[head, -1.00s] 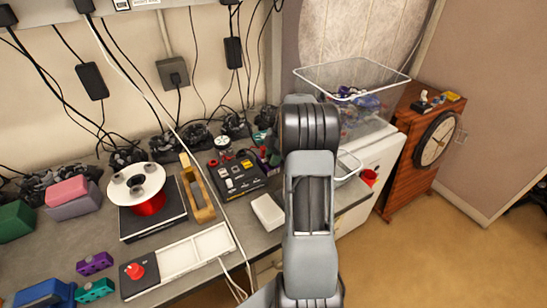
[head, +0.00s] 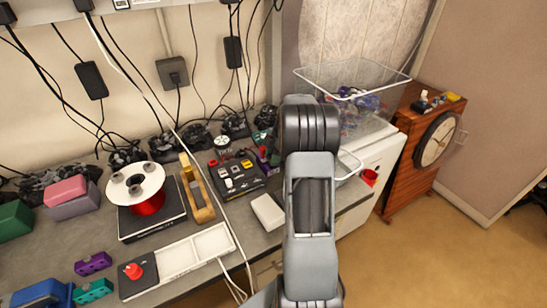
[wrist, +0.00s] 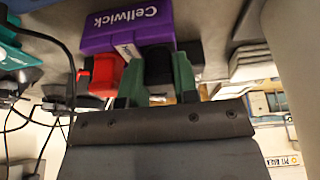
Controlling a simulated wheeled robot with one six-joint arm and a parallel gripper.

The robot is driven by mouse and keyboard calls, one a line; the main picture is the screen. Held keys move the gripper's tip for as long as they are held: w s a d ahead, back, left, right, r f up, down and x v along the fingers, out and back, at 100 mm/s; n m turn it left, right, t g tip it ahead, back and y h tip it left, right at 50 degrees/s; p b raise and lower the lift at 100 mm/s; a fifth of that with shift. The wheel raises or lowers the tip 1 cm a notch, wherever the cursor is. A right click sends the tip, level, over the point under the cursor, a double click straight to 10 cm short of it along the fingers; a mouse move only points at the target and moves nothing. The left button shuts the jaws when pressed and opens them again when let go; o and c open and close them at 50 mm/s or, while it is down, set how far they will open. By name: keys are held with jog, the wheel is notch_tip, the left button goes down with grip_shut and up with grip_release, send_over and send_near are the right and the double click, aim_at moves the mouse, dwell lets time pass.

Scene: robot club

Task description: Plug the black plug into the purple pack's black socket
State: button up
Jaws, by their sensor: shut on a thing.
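The purple pack (wrist: 125,32), lettered "Cellwick", fills the upper middle of the wrist view. A red connector (wrist: 103,76) shows at its near side, on the left. My gripper (wrist: 157,80) has green fingers and is shut on the black plug (wrist: 158,64). The plug is right in front of the pack, at its near side. The black socket cannot be made out behind the plug and fingers, so I cannot tell whether the plug is in it. In the head view my arm hides the gripper, and a purple piece (head: 263,155) shows just left of the arm.
A teal pack (wrist: 12,48) and dark cables (wrist: 50,105) are at the left of the wrist view. Cables hang along the wall.

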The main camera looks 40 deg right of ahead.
jog(key=o, duration=1)
jog(key=shift+f, duration=0.1)
jog(key=shift+c, duration=0.2)
jog(key=w+v, duration=0.1)
jog(key=v, duration=1.2)
jog(key=shift+s+r+b, duration=0.35)
jog(key=shift+s+r, duration=0.05)
jog(key=shift+s, duration=0.05)
